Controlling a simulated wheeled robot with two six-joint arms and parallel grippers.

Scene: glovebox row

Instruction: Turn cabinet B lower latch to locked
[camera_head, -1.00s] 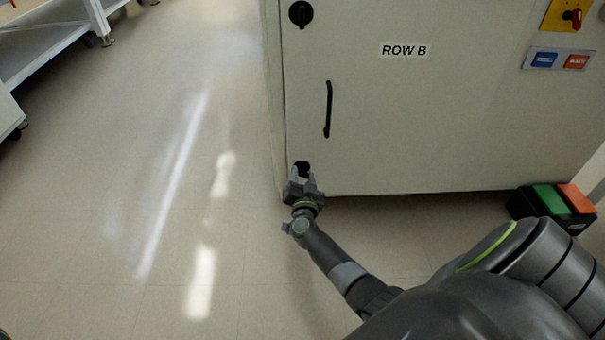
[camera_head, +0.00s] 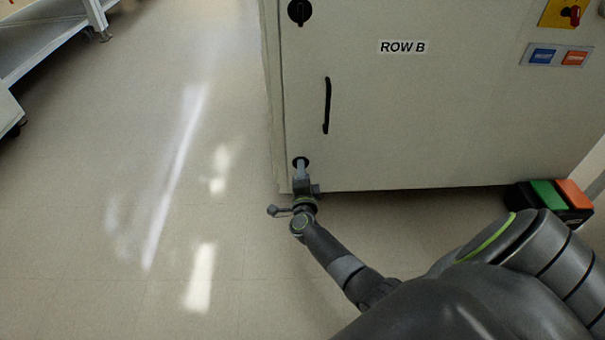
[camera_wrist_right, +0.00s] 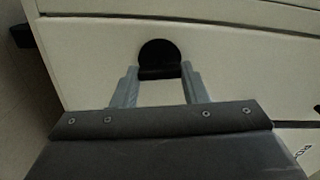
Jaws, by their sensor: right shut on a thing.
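The lower latch (camera_head: 297,161) is a round black knob low on the left edge of the door of the cabinet (camera_head: 385,130) marked ROW B. My right gripper (camera_head: 301,169) is at this latch and mostly covers it in the head view. In the right wrist view the black latch (camera_wrist_right: 158,53) sits between the two grey fingers of my right gripper (camera_wrist_right: 160,76), one on each side of its bar. The gripper is shut on the bar. Which way the latch points relative to the cabinet is hard to tell. My left gripper is not in view.
The upper latch (camera_head: 299,12) and a black door handle (camera_head: 327,106) are above. A red switch on a yellow plate (camera_head: 562,13) is at upper right. A box with green and orange tops (camera_head: 551,200) stands at the right. The floor (camera_head: 120,220) to the left is clear.

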